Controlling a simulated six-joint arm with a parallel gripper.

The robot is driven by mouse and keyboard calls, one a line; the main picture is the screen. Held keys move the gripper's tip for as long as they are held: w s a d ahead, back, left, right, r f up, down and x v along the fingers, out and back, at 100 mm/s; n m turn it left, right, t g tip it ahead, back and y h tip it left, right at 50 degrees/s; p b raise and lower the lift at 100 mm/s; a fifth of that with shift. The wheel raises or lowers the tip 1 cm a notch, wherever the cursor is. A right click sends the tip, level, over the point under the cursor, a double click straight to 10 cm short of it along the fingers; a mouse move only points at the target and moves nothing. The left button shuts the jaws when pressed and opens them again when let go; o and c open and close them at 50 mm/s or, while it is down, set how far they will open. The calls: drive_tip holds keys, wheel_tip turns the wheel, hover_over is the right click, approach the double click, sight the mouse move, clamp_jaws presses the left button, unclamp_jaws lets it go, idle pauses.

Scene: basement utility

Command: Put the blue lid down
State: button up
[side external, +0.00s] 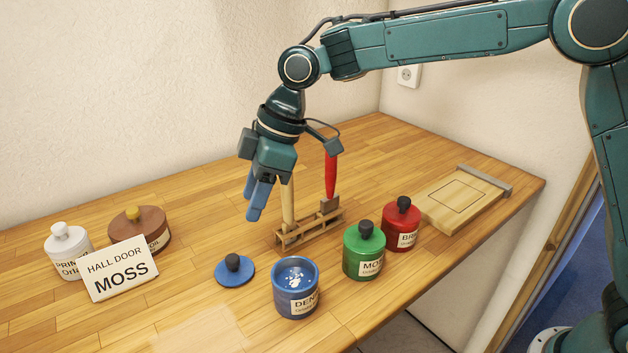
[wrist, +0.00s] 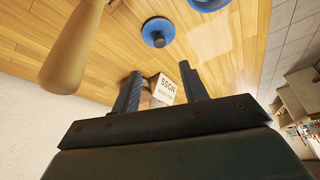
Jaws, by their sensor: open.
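The blue lid (side external: 235,271) with its dark knob lies flat on the wooden table, left of the open blue jar (side external: 296,286). The lid also shows at the top of the wrist view (wrist: 157,32), with part of the blue jar (wrist: 208,4) at the top edge. My gripper (side external: 255,200) hangs above the table, up and behind the lid, apart from it. Its blue fingers are open with nothing between them. In the wrist view the fingers (wrist: 165,92) are spread, and the sign shows beyond them.
A wooden rack (side external: 308,230) holds a wooden-handled tool (side external: 287,203) and a red-handled one (side external: 331,176) close beside my gripper. Lidded green (side external: 364,252) and red (side external: 401,225) jars stand right. A MOSS sign (side external: 118,269), white jar (side external: 66,250) and brown jar (side external: 139,225) stand left. A wooden board (side external: 462,200) lies far right.

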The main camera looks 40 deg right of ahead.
idle(0.4)
drive_tip(key=s+d+r+m+t+h, duration=0.1)
drive_tip(key=s+d+r+m, duration=0.25)
drive_tip(key=s+d, duration=0.4)
drive_tip(key=s+d+r+m+t+h, duration=0.1)
drive_tip(key=s+d+r+m, duration=0.3)
drive_tip(key=d, duration=0.6)
drive_tip(key=s+d+f+m+t+h, duration=0.1)
drive_tip(key=s+d+f+m, duration=0.1)
drive_tip(key=s+d, duration=0.3)
drive_tip(key=s+d+f+m+h, duration=0.1)
drive_tip(key=s+d+m, duration=0.3)
drive_tip(key=s, duration=0.8)
drive_tip(key=shift+s+d+f+t, duration=0.35)
drive_tip(key=shift+d+f+t, duration=0.1)
drive_tip(key=shift+d, duration=0.1)
